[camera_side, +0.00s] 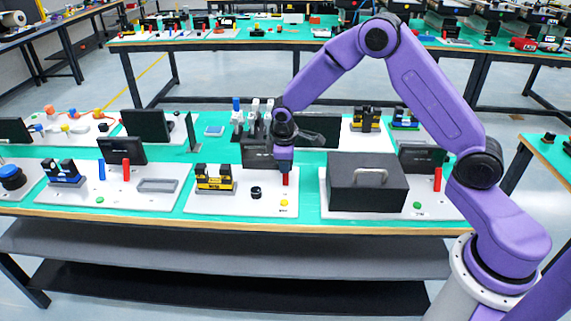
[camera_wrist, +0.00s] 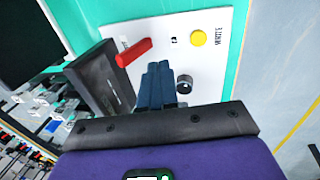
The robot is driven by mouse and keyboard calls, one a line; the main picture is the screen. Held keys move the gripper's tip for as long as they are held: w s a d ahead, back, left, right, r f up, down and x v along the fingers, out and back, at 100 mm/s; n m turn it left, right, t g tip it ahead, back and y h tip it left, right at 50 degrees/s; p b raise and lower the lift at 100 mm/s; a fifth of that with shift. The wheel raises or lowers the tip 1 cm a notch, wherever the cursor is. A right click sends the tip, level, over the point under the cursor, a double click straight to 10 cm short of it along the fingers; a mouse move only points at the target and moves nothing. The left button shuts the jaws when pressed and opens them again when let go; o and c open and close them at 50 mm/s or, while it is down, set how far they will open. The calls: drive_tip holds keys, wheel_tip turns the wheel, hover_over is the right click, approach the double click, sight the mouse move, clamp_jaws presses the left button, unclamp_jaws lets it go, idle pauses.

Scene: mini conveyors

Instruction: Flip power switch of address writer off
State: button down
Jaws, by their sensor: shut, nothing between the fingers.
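The white board (camera_side: 232,207) in the middle of the near table carries a yellow button (camera_side: 284,203), a black knob (camera_side: 256,192) and a red bar (camera_side: 285,179). In the wrist view the button (camera_wrist: 198,38) is labelled "WRITE", and the red bar (camera_wrist: 134,52) has a small unreadable label beside it. A small dark mark or switch (camera_wrist: 174,41) lies between them. I cannot tell which part is the power switch. My gripper (camera_side: 284,168) is shut and empty, pointing down over the board close to the red bar. Its fingers (camera_wrist: 158,68) show between the bar and the knob (camera_wrist: 184,84).
A dark screen box (camera_wrist: 104,78) stands beside the red bar. A yellow-and-black device (camera_side: 215,178) sits at the board's left. A large black box (camera_side: 367,184) stands on the board to the right. Other boards are at the left and behind.

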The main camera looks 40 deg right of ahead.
sight(286, 183)
drive_tip(key=w+d+f, duration=0.2)
drive_tip(key=shift+f, duration=0.3)
drive_tip(key=shift+w+d+f, duration=0.25)
drive_tip(key=shift+w+d, duration=0.25)
